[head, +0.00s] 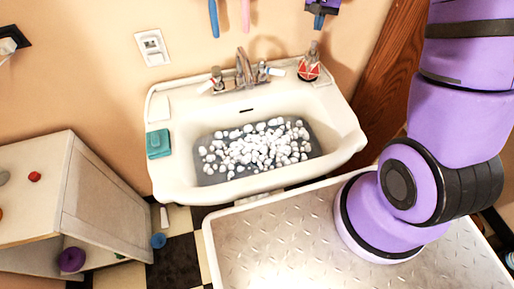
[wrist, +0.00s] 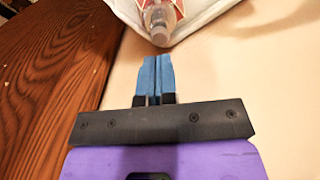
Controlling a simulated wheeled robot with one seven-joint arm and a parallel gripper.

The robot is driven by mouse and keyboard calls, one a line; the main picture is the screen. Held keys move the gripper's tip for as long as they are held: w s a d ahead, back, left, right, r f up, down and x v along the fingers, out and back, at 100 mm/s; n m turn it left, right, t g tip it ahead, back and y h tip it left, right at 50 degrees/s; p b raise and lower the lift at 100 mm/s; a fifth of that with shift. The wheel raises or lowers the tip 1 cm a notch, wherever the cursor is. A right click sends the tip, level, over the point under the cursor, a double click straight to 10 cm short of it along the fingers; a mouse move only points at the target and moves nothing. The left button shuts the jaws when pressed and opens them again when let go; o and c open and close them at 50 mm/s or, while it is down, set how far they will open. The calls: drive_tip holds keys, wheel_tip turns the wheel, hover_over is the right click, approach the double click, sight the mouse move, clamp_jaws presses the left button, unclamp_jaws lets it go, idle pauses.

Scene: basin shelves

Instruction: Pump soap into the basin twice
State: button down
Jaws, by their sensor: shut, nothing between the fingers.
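The soap dispenser (head: 308,69) has a red and white patterned body and a grey-clear top. It stands on the back right corner of the basin (head: 338,107), right of the taps. The basin holds grey water with many white foam lumps (head: 255,148). My gripper (head: 318,27) shows at the top edge in the head view, above the dispenser's top and apart from it. In the wrist view, my gripper (wrist: 152,58) has its blue fingers together with nothing between them. The dispenser's top (wrist: 160,28) shows just beyond the fingertips; most of its body is cut off.
The tap (head: 243,68) stands left of the dispenser. A teal soap block (head: 158,143) lies on the basin's left rim. Blue and pink items (head: 214,18) hang on the wall. A white cabinet (head: 110,196) stands at left. A wooden panel (head: 388,75) is right of the basin.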

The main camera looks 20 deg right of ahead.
drive_tip(key=shift+r, duration=2.05)
drive_tip(key=s+a+r+n+t, duration=0.1)
drive_tip(key=s+a+r, duration=0.2)
drive_tip(key=s+r, duration=0.45)
drive_tip(key=s+a+r+n+t, duration=0.2)
drive_tip(key=s+r, duration=0.5)
drive_tip(key=r, duration=0.1)
drive_tip(key=s+a+r+n+t, duration=0.1)
drive_tip(key=s+r, duration=0.1)
drive_tip(key=s, duration=0.7)
drive_tip(key=s+a+r+n+t, duration=0.1)
drive_tip(key=s+a+n, duration=0.1)
drive_tip(key=s, duration=0.8)
drive_tip(key=shift+a+r, duration=0.3)
drive_tip(key=shift+r, duration=0.1)
